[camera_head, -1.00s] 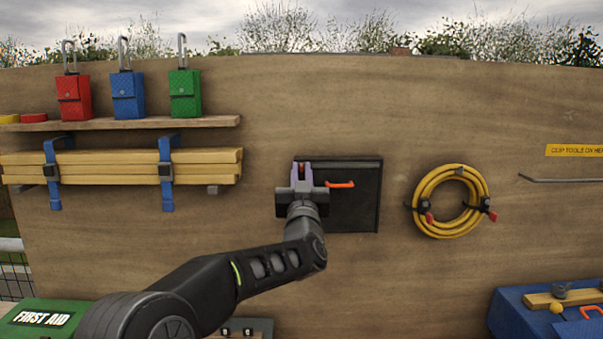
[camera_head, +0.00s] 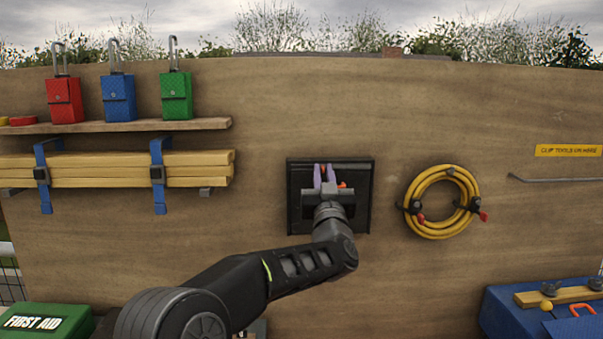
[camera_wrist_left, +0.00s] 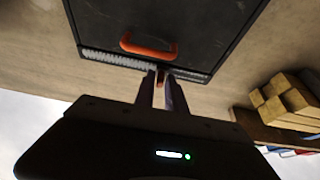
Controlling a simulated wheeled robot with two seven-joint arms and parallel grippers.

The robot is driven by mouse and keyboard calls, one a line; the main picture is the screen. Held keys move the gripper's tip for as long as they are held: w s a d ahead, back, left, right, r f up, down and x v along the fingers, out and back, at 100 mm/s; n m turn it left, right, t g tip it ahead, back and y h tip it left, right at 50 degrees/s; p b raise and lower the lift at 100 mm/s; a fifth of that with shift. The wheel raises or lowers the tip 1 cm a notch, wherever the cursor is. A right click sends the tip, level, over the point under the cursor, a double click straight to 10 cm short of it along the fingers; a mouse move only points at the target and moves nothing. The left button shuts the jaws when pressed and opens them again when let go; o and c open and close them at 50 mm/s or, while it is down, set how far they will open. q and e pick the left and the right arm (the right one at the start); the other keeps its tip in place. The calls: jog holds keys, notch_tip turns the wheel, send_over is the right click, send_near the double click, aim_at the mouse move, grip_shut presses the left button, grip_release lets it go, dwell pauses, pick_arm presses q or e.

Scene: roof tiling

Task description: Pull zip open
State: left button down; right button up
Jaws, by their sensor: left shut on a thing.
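A black pouch (camera_head: 363,200) hangs on the wooden wall, with an orange handle (camera_wrist_left: 147,46) on its front. The zip (camera_wrist_left: 112,60) runs along its upper edge. In the left wrist view, pale teeth show to the left of the fingers, and a darker line lies to the right. My left gripper (camera_head: 324,175) is at this edge, shut on a small orange-red zip pull (camera_wrist_left: 161,78), mostly hidden between the fingers. In the head view the gripper covers most of the handle. My right gripper is not in view.
A yellow hose coil (camera_head: 412,205) hangs to the right of the pouch. Strapped timber (camera_head: 205,170) and a shelf (camera_head: 210,125) with red, blue and green boxes are at the left. The wall between these is bare.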

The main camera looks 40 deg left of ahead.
aim_at(368, 162)
pick_arm(q)
jog(key=w+d, duration=0.2)
jog(key=d, duration=0.1)
jog(key=w+d+p, duration=0.1)
jog(key=w+d, duration=0.1)
jog(key=d, duration=0.1)
jog(key=w+d+p, duration=0.1)
jog(key=w+d, duration=0.2)
jog(key=c, duration=1.5)
grip_release()
jog(key=shift+s, duration=0.1)
